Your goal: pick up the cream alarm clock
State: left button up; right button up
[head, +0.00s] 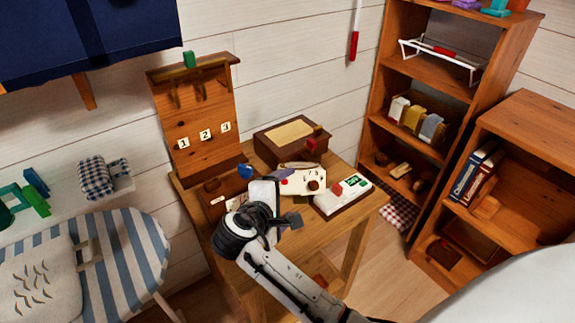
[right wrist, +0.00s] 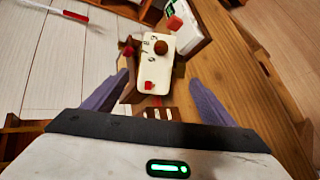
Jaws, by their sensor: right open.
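A cream box-like piece with printed digits and a round brown knob, which looks like the alarm clock (head: 303,181), stands on the small wooden table (head: 349,224). In the right wrist view the cream clock (right wrist: 153,67) also shows a red knob and brown sides. My right gripper (head: 279,198) is over the table, just in front of the clock. In the right wrist view its fingers (right wrist: 157,82) are spread, with the near part of the clock between them. No grip on it shows. My left gripper is not in view.
A white device with a green display (head: 345,194) lies right of the clock. A brown box (head: 291,139) stands behind it. A pegboard (head: 197,110) rises at the table's back left. Shelves (head: 405,110) stand to the right. A striped ironing board (head: 110,265) is at left.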

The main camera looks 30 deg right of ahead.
aim_at(296, 183)
jog(key=x, duration=0.4)
jog(key=shift+w+d+f, duration=0.15)
jog(key=shift+w+d, duration=0.05)
jog(key=shift+w, duration=0.2)
jog(key=x, duration=0.5)
jog(key=shift+w+a, duration=0.1)
jog(key=shift+w, duration=0.35)
jog(key=c, duration=1.6)
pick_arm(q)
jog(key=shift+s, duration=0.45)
